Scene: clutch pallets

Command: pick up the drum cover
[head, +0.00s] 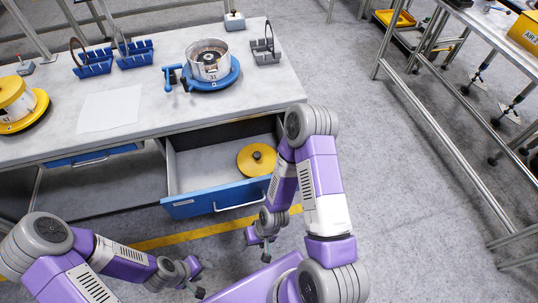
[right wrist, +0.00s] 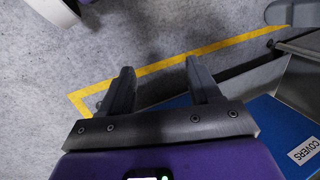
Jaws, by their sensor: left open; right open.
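A round yellow cover (head: 256,160) with a black knob lies in the right part of an open drawer (head: 190,180) under the workbench. My right gripper (head: 266,256) is in front of the drawer's blue front, lower than the cover in the picture, and apart from it. In the right wrist view its two fingers (right wrist: 161,78) are spread with only floor between them. The blue drawer front, labelled COVERS (right wrist: 308,151), is at that view's lower right. My left gripper (head: 201,284) is open and empty, low over the floor left of the right one.
A metal drum (head: 210,62) sits on a blue turntable on the workbench (head: 160,110). A yellow drum assembly (head: 14,100) stands at the bench's left. Blue racks (head: 134,54) are at the back. A yellow floor line (head: 160,241) runs before the drawer. Floor right of the bench is open.

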